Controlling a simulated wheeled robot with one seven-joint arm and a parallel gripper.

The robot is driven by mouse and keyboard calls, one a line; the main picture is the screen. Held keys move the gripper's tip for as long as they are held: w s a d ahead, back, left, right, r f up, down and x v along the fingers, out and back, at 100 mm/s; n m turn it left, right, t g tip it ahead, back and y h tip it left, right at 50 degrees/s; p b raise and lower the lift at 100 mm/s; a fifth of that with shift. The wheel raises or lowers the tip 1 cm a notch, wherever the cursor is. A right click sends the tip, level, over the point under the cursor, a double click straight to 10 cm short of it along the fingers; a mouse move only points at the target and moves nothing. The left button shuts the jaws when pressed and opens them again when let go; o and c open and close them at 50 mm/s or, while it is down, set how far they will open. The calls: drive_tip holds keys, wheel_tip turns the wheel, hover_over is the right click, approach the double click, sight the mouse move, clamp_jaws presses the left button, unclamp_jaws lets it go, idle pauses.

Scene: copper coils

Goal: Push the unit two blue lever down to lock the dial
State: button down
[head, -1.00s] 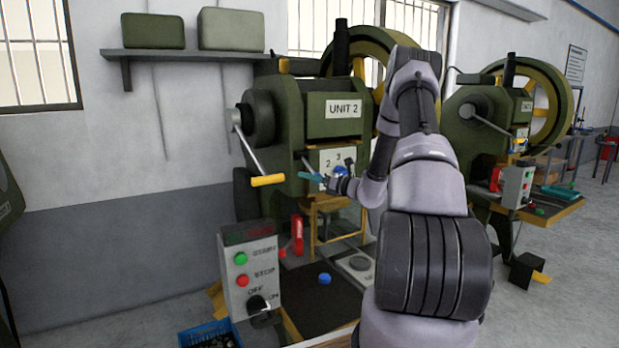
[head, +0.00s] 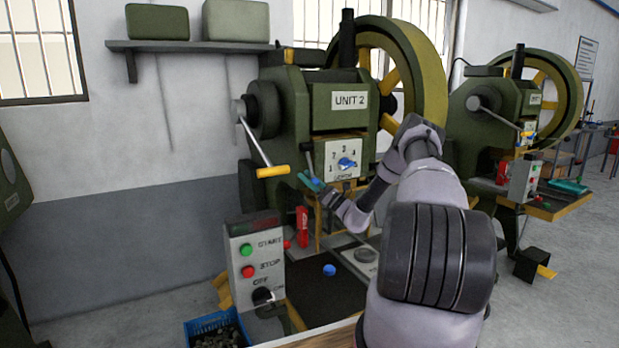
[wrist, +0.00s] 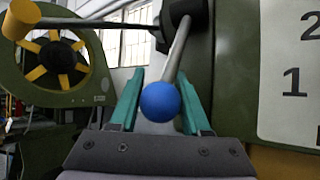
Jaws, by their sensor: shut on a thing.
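The Unit 2 press (head: 290,110) carries a white dial plate (head: 333,170) numbered 1 to 4, with a blue dial knob (head: 347,163). The blue lever is a thin metal rod with a blue ball (head: 316,183), left of and below the dial. In the wrist view the ball (wrist: 160,101) sits between my teal fingers, and its rod rises behind it to a dark pivot. My gripper (head: 310,182) is shut on the blue lever; the wrist view shows its fingers (wrist: 160,110) on both sides. Part of the dial plate (wrist: 290,75) shows at right there.
A larger yellow-handled lever (head: 272,172) hangs just left of my gripper. A blue crate (head: 218,330) is at the bottom.

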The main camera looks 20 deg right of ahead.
drive_tip(key=shift+w, duration=0.5)
drive_tip(key=shift+r, duration=0.1)
drive_tip(key=shift+c, duration=1.9)
unclamp_jaws()
drive_tip(key=v, duration=1)
drive_tip(key=shift+s+d+f, duration=0.15)
drive_tip(key=shift+d+f, duration=0.05)
drive_tip(key=shift+f, duration=0.15)
